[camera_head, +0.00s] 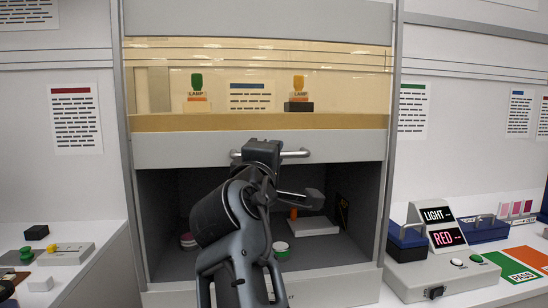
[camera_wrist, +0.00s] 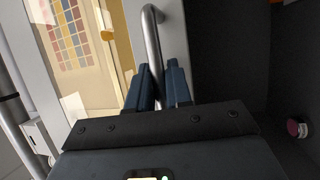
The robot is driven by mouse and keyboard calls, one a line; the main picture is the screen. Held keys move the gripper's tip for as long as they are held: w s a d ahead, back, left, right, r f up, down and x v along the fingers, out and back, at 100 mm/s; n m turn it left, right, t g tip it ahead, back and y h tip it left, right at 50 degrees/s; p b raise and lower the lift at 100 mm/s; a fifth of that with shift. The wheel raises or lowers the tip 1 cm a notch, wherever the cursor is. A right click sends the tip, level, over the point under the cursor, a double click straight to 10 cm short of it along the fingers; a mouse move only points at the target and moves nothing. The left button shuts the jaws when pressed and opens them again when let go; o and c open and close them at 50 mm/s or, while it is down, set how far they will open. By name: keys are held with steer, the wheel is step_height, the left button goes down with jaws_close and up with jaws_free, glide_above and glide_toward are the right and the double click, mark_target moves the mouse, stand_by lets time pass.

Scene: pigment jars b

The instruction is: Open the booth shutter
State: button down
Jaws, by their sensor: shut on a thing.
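The booth shutter (camera_head: 180,148) is a pale grey panel with a yellowish window above it. It stands partly raised, with the dark booth interior (camera_head: 200,190) showing under its lower edge. A metal bar handle (camera_head: 297,153) runs across the shutter's lower part, and it also shows in the wrist view (camera_wrist: 152,35). My gripper (camera_head: 263,150) is at the middle of the handle. In the wrist view its dark blue fingers (camera_wrist: 158,75) are closed around the bar. My arm hides part of the opening.
A right counter holds a LIGHT/RED sign (camera_head: 437,216) and a grey button box (camera_head: 425,274). A left counter holds small items.

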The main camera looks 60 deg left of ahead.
steer(key=c, duration=1.1)
jaws_free()
steer(key=b+v, duration=0.1)
steer(key=v, duration=0.6)
steer(key=shift+s+d, duration=0.25)
